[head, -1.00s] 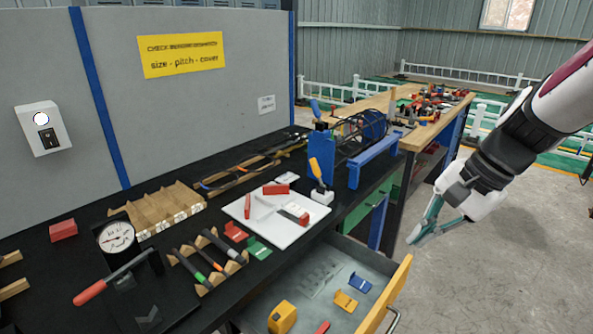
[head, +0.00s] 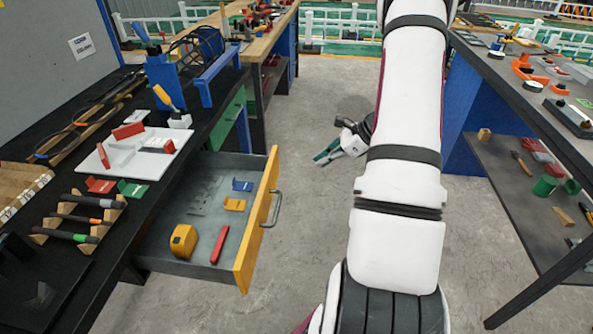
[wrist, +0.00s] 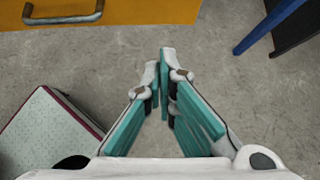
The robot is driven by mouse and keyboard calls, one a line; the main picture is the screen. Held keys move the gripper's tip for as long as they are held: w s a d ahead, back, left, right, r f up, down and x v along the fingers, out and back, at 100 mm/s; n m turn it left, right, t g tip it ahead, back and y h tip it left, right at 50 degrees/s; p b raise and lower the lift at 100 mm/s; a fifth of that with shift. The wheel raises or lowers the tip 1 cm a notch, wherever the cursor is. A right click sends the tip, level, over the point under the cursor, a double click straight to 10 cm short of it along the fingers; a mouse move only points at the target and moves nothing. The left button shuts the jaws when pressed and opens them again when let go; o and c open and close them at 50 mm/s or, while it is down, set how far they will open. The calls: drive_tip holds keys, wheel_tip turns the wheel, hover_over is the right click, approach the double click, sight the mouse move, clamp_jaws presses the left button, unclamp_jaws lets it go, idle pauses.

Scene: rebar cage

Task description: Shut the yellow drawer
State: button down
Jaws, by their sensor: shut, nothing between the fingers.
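The yellow drawer (head: 255,225) is pulled out from under the black workbench in the head view. It holds a yellow tape measure (head: 184,240), a red piece (head: 220,244), an orange-yellow clip (head: 234,204) and a blue clip (head: 242,185). Its grey metal handle (head: 272,208) is on the yellow front; front and handle also show at the top left of the wrist view (wrist: 140,11). My gripper (head: 319,161) is right of the drawer front, apart from it, over open floor. In the wrist view my gripper (wrist: 164,52) has its teal fingers together and empty.
The black bench top (head: 70,175) carries a white tray (head: 135,150), a blue fixture (head: 163,85) and several tools. A second workbench (head: 520,90) with a lower shelf stands on the right. Grey floor (head: 300,240) between the benches is clear.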

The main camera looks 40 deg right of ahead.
drive_tip(key=shift+w+a+r+x, duration=0.2)
drive_tip(key=shift+w+r+x, duration=0.15)
drive_tip(key=shift+x, duration=1.7)
drive_tip(key=shift+w+a+r+x, duration=0.25)
drive_tip(key=shift+r+x, duration=0.1)
drive_tip(key=shift+x, duration=1.75)
drive_tip(key=shift+w+a+r+x, duration=0.15)
drive_tip(key=shift+w+r+x, duration=0.2)
drive_tip(key=shift+x, duration=1.7)
drive_tip(key=w+a+b, duration=0.2)
drive_tip(key=w+a, duration=0.3)
drive_tip(key=w, duration=0.1)
drive_tip(key=w+a+b, duration=0.2)
drive_tip(key=w+a, duration=0.3)
drive_tip(key=w, duration=0.1)
drive_tip(key=w+a+b, duration=0.2)
drive_tip(key=w+a, duration=0.3)
drive_tip(key=w, duration=0.2)
drive_tip(key=shift+w+a, duration=0.1)
drive_tip(key=shift+w, duration=0.05)
drive_tip(key=shift+w+a+b, duration=0.4)
drive_tip(key=shift+w+a, duration=0.05)
drive_tip(key=shift+w, duration=0.15)
drive_tip(key=shift+a, duration=0.15)
